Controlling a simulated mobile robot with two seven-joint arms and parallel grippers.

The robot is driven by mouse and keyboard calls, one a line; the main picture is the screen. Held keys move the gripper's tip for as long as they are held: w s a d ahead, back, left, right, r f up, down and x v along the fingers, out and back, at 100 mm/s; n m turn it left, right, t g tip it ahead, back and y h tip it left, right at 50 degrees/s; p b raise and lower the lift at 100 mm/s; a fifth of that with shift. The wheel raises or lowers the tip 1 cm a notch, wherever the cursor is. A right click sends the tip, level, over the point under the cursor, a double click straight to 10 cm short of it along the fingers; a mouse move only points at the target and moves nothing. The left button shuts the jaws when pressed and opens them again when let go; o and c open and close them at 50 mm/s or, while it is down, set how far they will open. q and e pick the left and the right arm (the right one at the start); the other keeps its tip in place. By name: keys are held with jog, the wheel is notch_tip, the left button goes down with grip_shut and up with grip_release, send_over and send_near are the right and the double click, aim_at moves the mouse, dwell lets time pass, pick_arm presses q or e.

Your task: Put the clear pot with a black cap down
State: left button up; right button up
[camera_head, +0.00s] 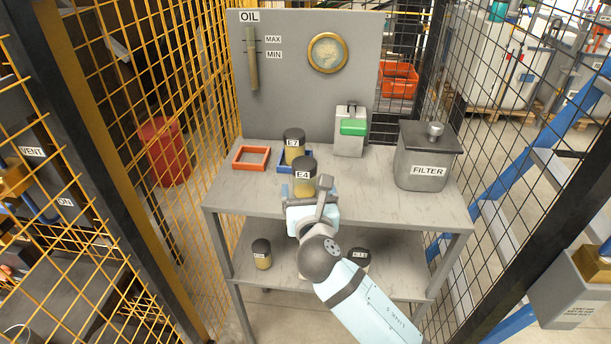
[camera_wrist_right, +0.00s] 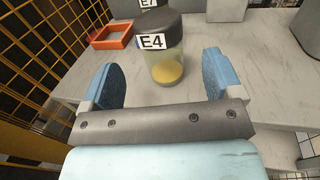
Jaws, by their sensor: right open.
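A clear pot with a black cap, labelled E4 (camera_head: 304,178), stands upright on the tabletop near its front middle. It holds yellowish contents, and it also shows in the right wrist view (camera_wrist_right: 167,62). My right gripper (camera_wrist_right: 165,80) is open, its two blue fingers apart on either side in front of the E4 pot. A similar pot labelled E7 (camera_head: 293,146) stands behind it, within a blue square frame (camera_head: 284,164). An empty orange square frame (camera_head: 251,158) lies to the left. My left gripper is not in view.
The grey table (camera_head: 400,207) has a lower shelf with a small capped pot (camera_head: 262,254) and another dark-capped pot (camera_head: 358,257). A grey FILTER box (camera_head: 425,160) and a grey-and-green canister (camera_head: 350,135) stand on top. Mesh fencing flanks both sides.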

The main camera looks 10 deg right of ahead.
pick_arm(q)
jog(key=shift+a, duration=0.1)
pick_arm(e)
jog(key=s+d+f+m+g+y, duration=0.2)
jog(key=s+d+f+m+g, duration=0.1)
jog(key=s+f+m, duration=0.9)
jog(key=s+d+f+m+g+y, duration=0.3)
jog(key=s+f+m, duration=0.9)
jog(key=m, duration=0.8)
jog(key=shift+s+d+f+g, duration=0.2)
jog(key=shift+s+d+g, duration=0.55)
jog(key=shift+s, duration=0.25)
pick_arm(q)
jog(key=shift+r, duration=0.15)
pick_arm(e)
jog(key=shift+r, duration=0.1)
pick_arm(q)
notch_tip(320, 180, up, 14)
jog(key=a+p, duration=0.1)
jog(key=p, duration=1.8)
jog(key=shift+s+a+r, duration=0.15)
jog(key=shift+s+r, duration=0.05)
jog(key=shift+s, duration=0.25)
pick_arm(e)
notch_tip(320, 180, up, 14)
jog(key=s+d, duration=0.1)
jog(key=shift+d+r, duration=0.15)
jog(key=shift+r, duration=0.05)
